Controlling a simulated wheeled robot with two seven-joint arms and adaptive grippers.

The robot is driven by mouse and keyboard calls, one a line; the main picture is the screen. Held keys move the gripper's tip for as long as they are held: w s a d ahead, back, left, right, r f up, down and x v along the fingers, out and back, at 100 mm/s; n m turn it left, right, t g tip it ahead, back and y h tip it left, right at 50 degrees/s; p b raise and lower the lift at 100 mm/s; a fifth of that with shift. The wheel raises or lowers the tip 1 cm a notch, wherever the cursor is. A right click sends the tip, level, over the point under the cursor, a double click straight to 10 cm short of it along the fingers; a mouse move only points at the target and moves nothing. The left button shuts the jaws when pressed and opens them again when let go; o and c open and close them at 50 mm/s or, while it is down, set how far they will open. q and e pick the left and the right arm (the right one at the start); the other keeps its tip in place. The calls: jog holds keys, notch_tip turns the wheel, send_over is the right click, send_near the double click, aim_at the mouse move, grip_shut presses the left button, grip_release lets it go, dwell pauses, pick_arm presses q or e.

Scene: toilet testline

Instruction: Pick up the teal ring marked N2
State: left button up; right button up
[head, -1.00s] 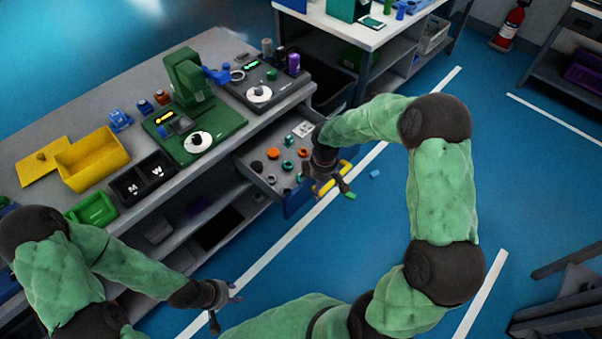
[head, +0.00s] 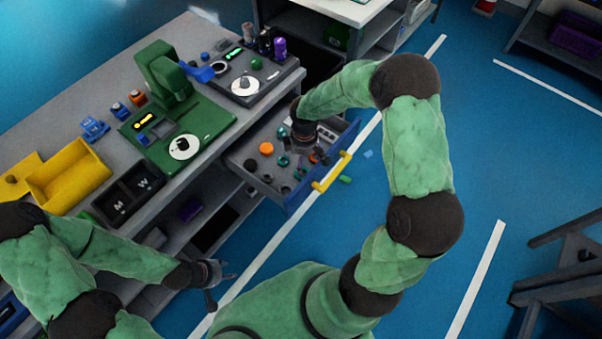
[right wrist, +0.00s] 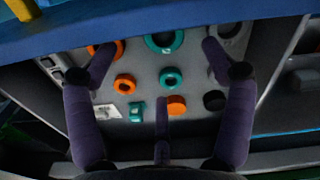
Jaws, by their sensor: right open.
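Several teal parts lie in the open drawer. In the right wrist view a large teal ring (right wrist: 165,42) is near the drawer front, a smaller teal ring (right wrist: 171,80) lies below it, and a teal block-like part (right wrist: 136,110) is lower left. No N2 mark is legible. A teal ring also shows in the head view (head: 283,160). My right gripper (right wrist: 159,58) is open and empty above the drawer, its fingers spread either side of the teal rings; it also shows in the head view (head: 314,152). My left gripper (head: 222,288) is open and empty beside the bench.
The drawer (head: 252,180) also holds an orange disc (right wrist: 176,105), an orange ring (right wrist: 125,84), a black part (right wrist: 214,100) and a white card (right wrist: 106,112). Its blue front has a yellow handle (head: 331,172). The bench above carries a green fixture (head: 165,75) and a yellow bin (head: 70,175).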

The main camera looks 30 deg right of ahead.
aim_at(304, 172)
notch_tip(304, 172, down, 3)
jog(key=shift+b, duration=0.35)
jog(key=f+b, duration=0.2)
jog(key=f, duration=0.3)
jog(key=shift+w+a+b, duration=0.15)
jog(key=shift+a+b, duration=0.15)
jog(key=shift+b, duration=0.1)
jog(key=shift+r, duration=0.1)
jog(key=c, duration=1.1)
